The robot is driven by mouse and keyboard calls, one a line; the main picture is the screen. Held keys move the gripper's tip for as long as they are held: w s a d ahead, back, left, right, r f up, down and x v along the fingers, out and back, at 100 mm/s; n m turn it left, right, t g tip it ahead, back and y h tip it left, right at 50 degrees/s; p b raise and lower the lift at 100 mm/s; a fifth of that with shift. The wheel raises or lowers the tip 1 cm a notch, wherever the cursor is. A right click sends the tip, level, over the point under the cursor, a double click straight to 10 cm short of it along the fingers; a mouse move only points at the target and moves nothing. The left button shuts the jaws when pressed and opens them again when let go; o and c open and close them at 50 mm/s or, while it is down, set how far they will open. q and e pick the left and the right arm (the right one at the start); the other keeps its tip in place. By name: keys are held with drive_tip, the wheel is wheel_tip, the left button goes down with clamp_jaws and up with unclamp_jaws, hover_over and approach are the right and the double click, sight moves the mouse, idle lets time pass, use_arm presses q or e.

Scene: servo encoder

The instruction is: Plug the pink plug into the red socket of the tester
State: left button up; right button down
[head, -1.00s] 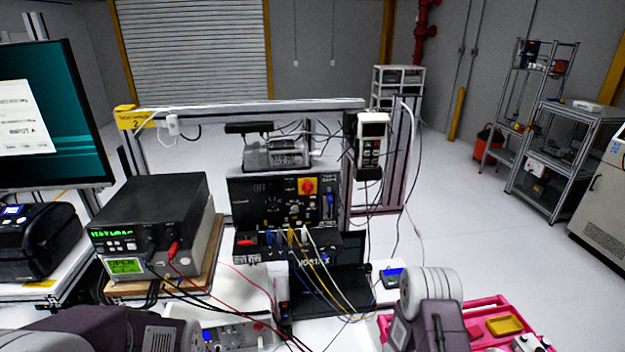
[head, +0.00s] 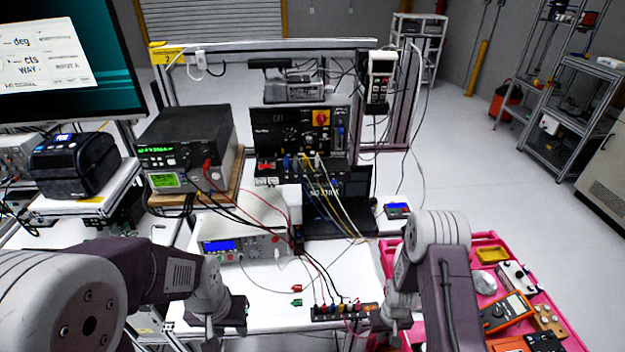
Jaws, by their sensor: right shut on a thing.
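A pale bench instrument with a blue display (head: 240,246), which looks like the tester, stands on the white table at centre left. Small round sockets sit on its front; which one is red is too small to tell. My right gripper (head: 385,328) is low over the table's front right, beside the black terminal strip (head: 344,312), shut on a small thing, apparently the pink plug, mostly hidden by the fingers. A thin pinkish lead shows next to it. My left gripper (head: 218,330) is at the front left, below the tester, fingers down; its opening is unclear.
A small red piece (head: 297,288) and a green piece (head: 297,302) lie between the grippers. Red and black leads run down to the strip. A black power supply (head: 183,140) and a laptop (head: 340,205) stand behind. A pink tray (head: 420,335) with tools is at the right.

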drive_tip(key=a+r, duration=0.7)
drive_tip(key=r, duration=0.3)
drive_tip(key=a+r, duration=0.7)
drive_tip(key=r, duration=0.3)
wheel_tip(320, 180, down, 17)
drive_tip(key=b, duration=1.7)
drive_tip(key=d, duration=1.1)
drive_tip(key=shift+s+d+r+m, duration=0.2)
drive_tip(key=shift+d+m, duration=0.1)
drive_tip(key=shift+m, duration=0.1)
